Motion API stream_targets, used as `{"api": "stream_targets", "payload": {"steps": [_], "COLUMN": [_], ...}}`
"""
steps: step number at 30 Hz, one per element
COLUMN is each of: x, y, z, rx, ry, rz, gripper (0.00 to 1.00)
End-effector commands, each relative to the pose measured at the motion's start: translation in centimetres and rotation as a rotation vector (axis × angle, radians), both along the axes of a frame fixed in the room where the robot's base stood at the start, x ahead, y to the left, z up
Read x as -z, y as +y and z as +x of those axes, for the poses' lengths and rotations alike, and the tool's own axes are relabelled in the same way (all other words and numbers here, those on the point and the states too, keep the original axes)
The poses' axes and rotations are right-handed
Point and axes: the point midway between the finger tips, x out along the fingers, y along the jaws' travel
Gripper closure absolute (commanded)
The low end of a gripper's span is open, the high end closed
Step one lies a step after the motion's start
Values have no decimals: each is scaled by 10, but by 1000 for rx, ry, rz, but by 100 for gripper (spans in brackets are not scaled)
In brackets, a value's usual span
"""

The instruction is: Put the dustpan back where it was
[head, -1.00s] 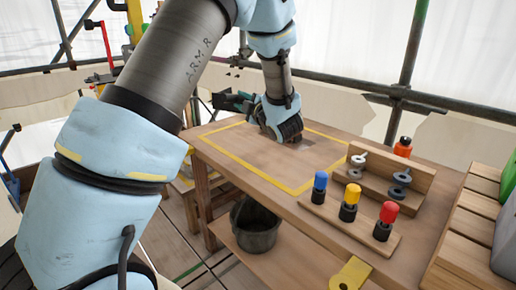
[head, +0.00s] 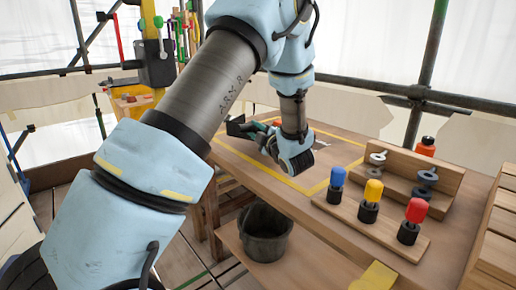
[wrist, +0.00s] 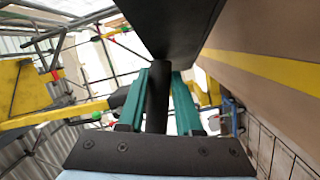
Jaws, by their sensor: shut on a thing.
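The dustpan shows in the head view as a dark pan (head: 236,127) at the far left edge of the workbench, partly hidden by my wrist. In the wrist view its black handle (wrist: 158,98) stands between the two green fingers, and a broad black surface, seemingly its pan (wrist: 160,22), fills the top. My gripper (wrist: 157,88) is shut on the handle. In the head view my gripper (head: 258,128) points left over the yellow-outlined area (head: 318,186) of the bench top. I cannot tell whether the pan touches the bench.
A wooden holder with metal rings (head: 412,180) and an orange-capped bottle (head: 426,147) are behind. A dark bucket (head: 265,235) is on the lower shelf. Scaffold poles (head: 432,70) surround the bench.

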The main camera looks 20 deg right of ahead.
Motion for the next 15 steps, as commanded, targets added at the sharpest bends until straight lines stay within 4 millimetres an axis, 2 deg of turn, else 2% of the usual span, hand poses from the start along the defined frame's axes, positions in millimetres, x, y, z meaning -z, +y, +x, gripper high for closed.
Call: {"api": "stream_targets", "payload": {"steps": [12,15], "x": [49,55], "y": [0,0], "z": [0,0], "rx": [0,0], "ry": [-2,-2], "rz": [1,0], "gripper": [100,100]}}
